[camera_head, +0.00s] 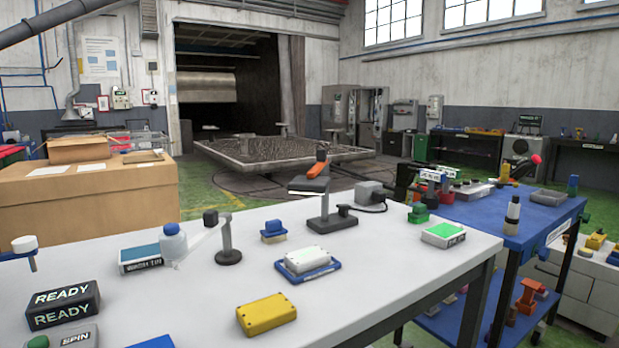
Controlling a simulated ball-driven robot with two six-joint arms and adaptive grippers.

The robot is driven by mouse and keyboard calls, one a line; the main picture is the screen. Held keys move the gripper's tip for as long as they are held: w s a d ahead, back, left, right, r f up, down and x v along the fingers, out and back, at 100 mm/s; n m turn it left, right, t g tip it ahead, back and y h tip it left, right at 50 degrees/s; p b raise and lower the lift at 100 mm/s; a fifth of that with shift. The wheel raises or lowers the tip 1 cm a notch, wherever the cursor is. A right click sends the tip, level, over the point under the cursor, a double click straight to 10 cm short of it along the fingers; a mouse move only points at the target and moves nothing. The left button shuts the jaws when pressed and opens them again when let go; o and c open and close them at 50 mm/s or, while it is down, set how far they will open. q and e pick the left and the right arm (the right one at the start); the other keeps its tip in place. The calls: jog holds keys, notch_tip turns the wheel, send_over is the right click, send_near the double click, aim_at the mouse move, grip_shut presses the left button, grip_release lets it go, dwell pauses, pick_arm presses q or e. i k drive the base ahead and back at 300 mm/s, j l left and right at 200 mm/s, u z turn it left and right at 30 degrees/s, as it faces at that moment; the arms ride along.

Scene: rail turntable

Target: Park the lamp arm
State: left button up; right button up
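Two stands on the white table (390,285) look like jointed lamps. One has a dark base, an upright post and an orange-topped arm (317,168) reaching left to a flat dark head (308,185). The other is a dark round-based post (227,245). A pale arm (203,238) runs left from it, with a dark knob (210,217) above and a whitish rounded piece with a blue top (172,242) at its left end. I cannot tell which one is the task's lamp, nor whether either is latched. Neither of my grippers is in view.
On the table are a READY box (62,305), a grey SPIN box (65,338), a yellow box (266,314), a white box on a blue tray (307,262) and a green-topped box (443,234). A blue cart (500,215) stands right. The front right tabletop is clear.

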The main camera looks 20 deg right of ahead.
aim_at(308, 184)
jog(key=i+l+u, duration=0.2)
jog(key=l, duration=0.4)
jog(key=i+l+u, duration=0.1)
jog(key=l+u, duration=0.15)
jog(key=l, duration=0.3)
jog(key=i+l+u, duration=0.2)
jog(key=l, duration=0.45)
jog(key=k+j, duration=0.05)
jog(key=k, duration=0.05)
